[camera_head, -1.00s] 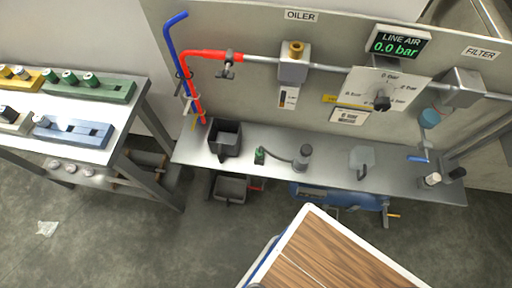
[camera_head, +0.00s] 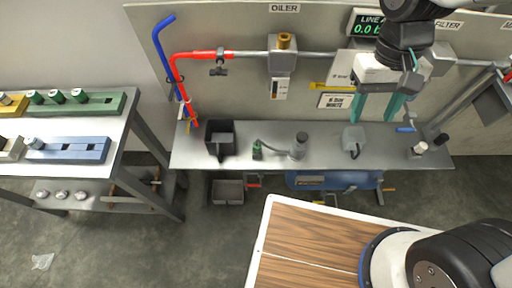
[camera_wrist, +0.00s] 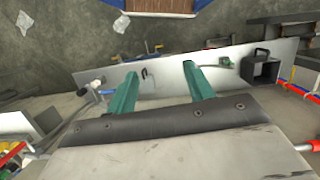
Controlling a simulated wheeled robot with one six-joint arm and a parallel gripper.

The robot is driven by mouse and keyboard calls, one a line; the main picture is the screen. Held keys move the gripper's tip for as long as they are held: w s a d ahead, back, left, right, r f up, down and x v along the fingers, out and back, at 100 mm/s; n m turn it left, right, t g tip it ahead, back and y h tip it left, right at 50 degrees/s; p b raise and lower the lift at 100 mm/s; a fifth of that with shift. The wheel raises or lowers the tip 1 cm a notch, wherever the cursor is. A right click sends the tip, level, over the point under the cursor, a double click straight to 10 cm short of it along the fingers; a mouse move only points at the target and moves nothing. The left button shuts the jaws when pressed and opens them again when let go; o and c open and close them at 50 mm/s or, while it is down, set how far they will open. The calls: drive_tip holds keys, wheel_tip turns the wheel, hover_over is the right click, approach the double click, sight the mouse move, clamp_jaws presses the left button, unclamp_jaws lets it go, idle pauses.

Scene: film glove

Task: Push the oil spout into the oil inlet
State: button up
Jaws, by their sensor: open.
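A grey oil can (camera_head: 298,147) stands on the metal bench in the head view. Its thin spout curves left to a green tip (camera_head: 257,150) near the black bin; a small green piece (camera_wrist: 224,63) shows right of my fingers in the wrist view. The oiler (camera_head: 282,62) is mounted on the back panel, with a brass cap (camera_head: 284,41) on top; the inlet opening itself is not visible. My gripper (camera_head: 378,110) has two teal fingers spread apart and empty. It hangs in front of the panel, right of the oil can and oiler. The fingers (camera_wrist: 160,73) also show in the wrist view.
A black bin (camera_head: 220,140) stands at the bench's left. A grey flat-bladed tool (camera_head: 354,139) lies below my gripper. Red and blue pipes rise at left. A side table (camera_head: 120,130) stands further left. My wood-topped base fills the lower right foreground.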

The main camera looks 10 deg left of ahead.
drive_tip(key=w+a+f, duration=0.2)
drive_tip(key=a+f, duration=0.7)
drive_tip(key=f, duration=0.1)
drive_tip(key=m+t, duration=0.2)
drive_tip(key=m, duration=0.4)
hover_over(257, 145)
drive_tip(key=shift+y, duration=0.4)
drive_tip(key=f, duration=1.7)
drive_tip(key=shift+s+d, duration=0.35)
drive_tip(key=shift+s, duration=0.05)
drive_tip(key=shift+w+a+m, duration=0.2)
drive_tip(key=shift+w+m, duration=0.05)
drive_tip(key=shift+m, duration=0.15)
drive_tip(key=shift+a+f, duration=0.1)
drive_tip(key=shift+f, duration=0.2)
wheel_tip(257, 145, down, 7)
drive_tip(key=shift+w, duration=0.15)
drive_tip(key=shift+c, duration=0.3)
drive_tip(key=c, duration=1)
